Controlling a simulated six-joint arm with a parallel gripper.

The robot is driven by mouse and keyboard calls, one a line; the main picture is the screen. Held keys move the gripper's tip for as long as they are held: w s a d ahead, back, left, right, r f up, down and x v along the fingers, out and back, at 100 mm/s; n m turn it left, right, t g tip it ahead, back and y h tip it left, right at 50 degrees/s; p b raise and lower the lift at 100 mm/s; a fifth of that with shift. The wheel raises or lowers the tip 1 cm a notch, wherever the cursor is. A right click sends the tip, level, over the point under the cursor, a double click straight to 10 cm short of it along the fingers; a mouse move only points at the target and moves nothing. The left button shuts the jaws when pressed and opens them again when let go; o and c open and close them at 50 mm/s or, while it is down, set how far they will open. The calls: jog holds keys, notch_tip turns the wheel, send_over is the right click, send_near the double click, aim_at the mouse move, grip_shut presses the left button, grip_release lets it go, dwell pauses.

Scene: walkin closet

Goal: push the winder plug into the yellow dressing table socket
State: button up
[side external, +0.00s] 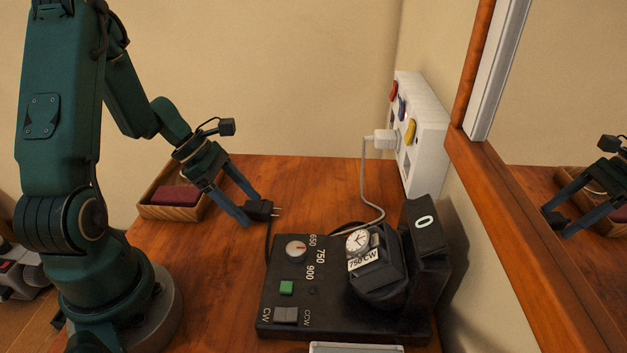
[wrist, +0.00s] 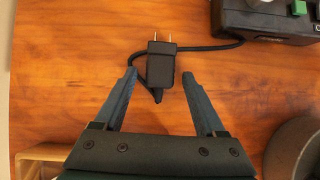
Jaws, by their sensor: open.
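The black winder plug (side external: 259,210) has two metal prongs and a black cord; in the wrist view the plug (wrist: 160,66) lies over the wood with its prongs away from my gripper. My gripper (side external: 246,212) is open; in the wrist view its fingertips (wrist: 159,75) stand on either side of the plug, with a gap on both sides. The white socket panel (side external: 422,130) is at the wall, with red, blue and yellow markers. The yellow marker (side external: 410,131) is nearest the mirror; a white plug (side external: 384,139) is in the panel nearby. The socket openings are hard to make out.
The black watch winder (side external: 340,285) with a watch (side external: 358,241) stands at the front right of the dressing table (side external: 320,175). A white cord (side external: 364,185) hangs behind it. A wooden tray (side external: 180,211) with a dark red item is at left. The mirror (side external: 560,120) borders the right.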

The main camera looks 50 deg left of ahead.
aim_at(259, 205)
jog(key=shift+c, duration=0.3)
grip_shut()
jog(key=shift+r, duration=0.35)
jog(key=shift+r, duration=1.1)
jog(key=shift+r, duration=0.35)
jog(key=shift+r, duration=1.05)
jog(key=shift+r, duration=0.2)
